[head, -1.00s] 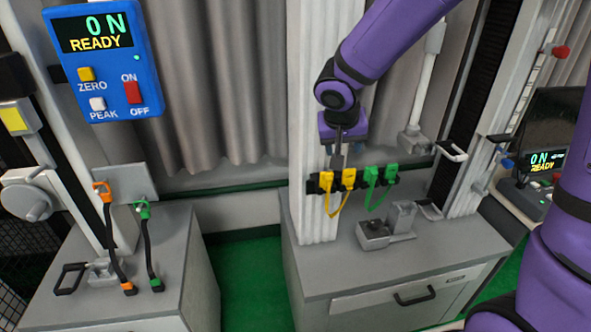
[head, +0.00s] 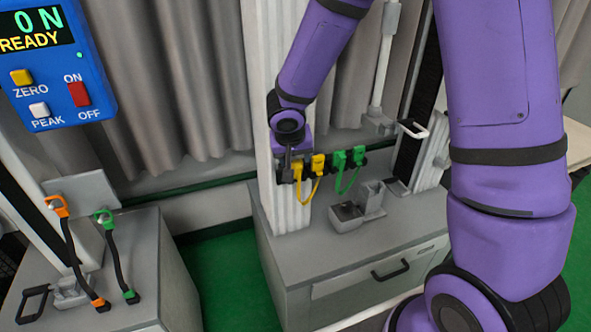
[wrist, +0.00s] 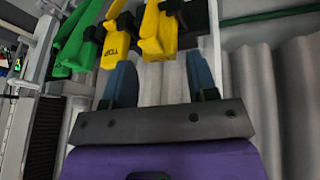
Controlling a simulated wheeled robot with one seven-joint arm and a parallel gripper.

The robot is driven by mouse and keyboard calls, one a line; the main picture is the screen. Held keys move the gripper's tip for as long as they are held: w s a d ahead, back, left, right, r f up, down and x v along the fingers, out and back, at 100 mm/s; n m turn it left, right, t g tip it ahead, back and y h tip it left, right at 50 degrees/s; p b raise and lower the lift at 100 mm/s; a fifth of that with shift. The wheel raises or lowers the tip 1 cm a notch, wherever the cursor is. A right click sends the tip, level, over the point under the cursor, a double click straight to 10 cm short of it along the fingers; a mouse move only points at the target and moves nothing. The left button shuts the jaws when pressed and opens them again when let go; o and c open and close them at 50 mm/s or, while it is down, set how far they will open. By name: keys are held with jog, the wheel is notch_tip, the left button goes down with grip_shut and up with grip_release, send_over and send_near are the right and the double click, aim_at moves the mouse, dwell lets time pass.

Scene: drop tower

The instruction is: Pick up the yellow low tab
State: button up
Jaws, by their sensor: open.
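Two yellow tabs joined by a yellow strap hang on a dark rail. In the wrist view, one yellow tab (wrist: 116,42) reads "TOP". The other yellow tab (wrist: 158,32), likely the low one, shows no label I can read. In the head view it is the left yellow tab (head: 297,171), with the "TOP" one (head: 318,164) to its right. My gripper (wrist: 162,72) is open, its two blue-grey fingers apart and nothing between them. The unlabelled yellow tab lies just ahead, in line with the gap. In the head view my gripper (head: 286,160) is partly hidden beside the rail.
Two green tabs (head: 347,157) hang right of the yellow ones, close by. A grey fixture (head: 358,207) stands on the cabinet below. A pale column (head: 291,217) is behind the rail.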

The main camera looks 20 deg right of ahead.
jog(key=shift+x, duration=1.35)
jog(key=c, duration=0.6)
jog(key=shift+c, duration=0.2)
